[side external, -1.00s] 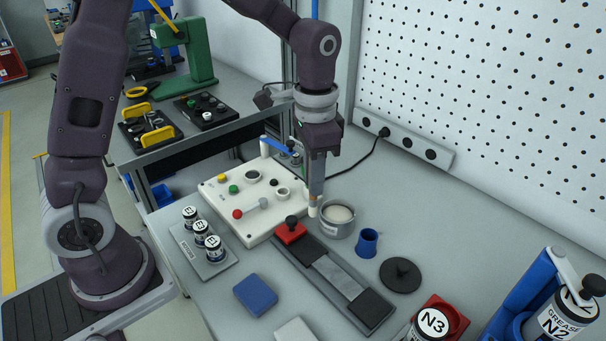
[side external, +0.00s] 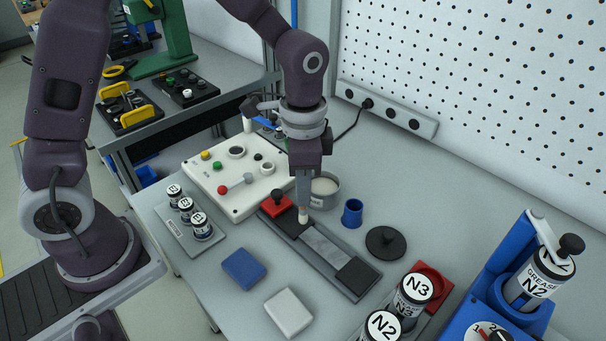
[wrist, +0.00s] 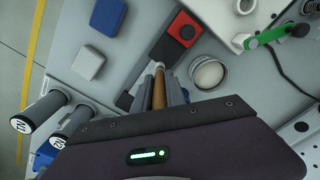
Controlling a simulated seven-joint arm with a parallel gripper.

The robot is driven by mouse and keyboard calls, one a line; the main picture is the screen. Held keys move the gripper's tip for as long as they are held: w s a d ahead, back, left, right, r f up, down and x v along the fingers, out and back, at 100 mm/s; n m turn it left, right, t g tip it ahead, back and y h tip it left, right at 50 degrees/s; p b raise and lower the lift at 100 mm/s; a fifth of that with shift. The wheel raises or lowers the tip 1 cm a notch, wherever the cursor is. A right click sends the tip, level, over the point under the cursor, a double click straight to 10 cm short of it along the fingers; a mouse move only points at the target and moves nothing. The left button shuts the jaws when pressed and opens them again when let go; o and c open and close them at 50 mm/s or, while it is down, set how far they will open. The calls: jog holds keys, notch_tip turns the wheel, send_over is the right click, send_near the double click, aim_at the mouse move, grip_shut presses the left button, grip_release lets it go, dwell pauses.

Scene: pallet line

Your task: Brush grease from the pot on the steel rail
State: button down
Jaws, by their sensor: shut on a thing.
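My gripper (side external: 303,198) is shut on a brush (wrist: 158,94) with a wooden handle and points down. The brush's pale tip (side external: 303,216) is at the upper black part of the rail, beside the steel strip; I cannot tell whether it touches. The steel rail (side external: 325,248) is a bright strip between black end parts on a long grey base. The round grey pot (side external: 328,199), with pale grease inside, stands open just behind and right of my gripper. It also shows in the wrist view (wrist: 208,73).
A red block with a black knob (side external: 277,206) sits at the rail's upper end. A blue cup (side external: 352,213) and a black lid (side external: 386,242) lie right of the rail. A blue block (side external: 243,268) and a white block (side external: 288,312) lie left. A control box (side external: 222,190) stands behind.

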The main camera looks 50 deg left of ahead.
notch_tip(320, 180, down, 2)
jog(key=shift+d+f, duration=0.2)
jog(key=shift+d, duration=0.1)
jog(key=shift+d+f, duration=0.1)
jog(key=shift+d, duration=5.55)
jog(key=shift+a, duration=5.9)
jog(key=shift+a+r, duration=0.1)
jog(key=shift+r, duration=4)
jog(key=shift+f, duration=0.2)
